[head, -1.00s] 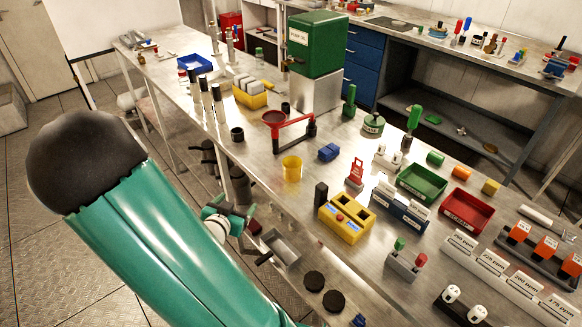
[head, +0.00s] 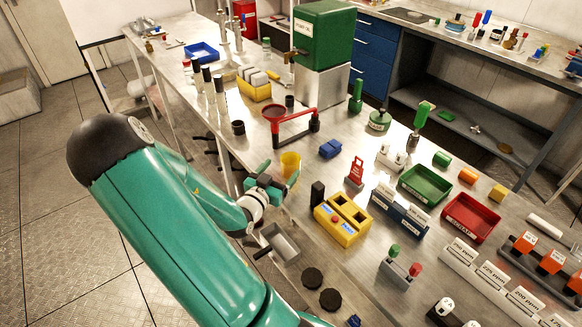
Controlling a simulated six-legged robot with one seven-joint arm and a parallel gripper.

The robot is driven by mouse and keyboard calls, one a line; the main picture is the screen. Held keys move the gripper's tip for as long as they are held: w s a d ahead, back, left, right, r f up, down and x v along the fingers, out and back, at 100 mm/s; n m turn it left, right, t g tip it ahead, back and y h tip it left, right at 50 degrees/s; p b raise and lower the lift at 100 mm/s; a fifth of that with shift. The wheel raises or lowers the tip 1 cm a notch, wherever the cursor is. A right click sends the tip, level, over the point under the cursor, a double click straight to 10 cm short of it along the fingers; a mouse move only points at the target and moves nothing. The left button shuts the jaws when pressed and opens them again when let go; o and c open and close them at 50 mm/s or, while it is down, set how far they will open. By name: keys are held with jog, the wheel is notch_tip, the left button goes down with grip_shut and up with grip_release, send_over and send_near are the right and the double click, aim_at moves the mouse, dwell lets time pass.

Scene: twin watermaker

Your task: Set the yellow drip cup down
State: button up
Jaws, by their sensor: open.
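The yellow drip cup (head: 290,162) stands upright on the metal bench (head: 338,125), near its front edge. My gripper (head: 279,175) is open and right at the cup's near side, with a green finger on either side of its lower part. The gripper and its wrist hide the cup's base. I cannot tell whether the fingers touch the cup.
A yellow two-socket box (head: 343,217) stands right of the gripper.

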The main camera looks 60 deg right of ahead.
aim_at(286, 168)
jog(key=d, duration=0.3)
jog(key=s+d, duration=0.1)
jog(key=d, duration=0.1)
jog(key=shift+d+f, duration=0.3)
jog(key=shift+d, duration=0.05)
jog(key=shift+c, duration=0.5)
jog(key=c, duration=1)
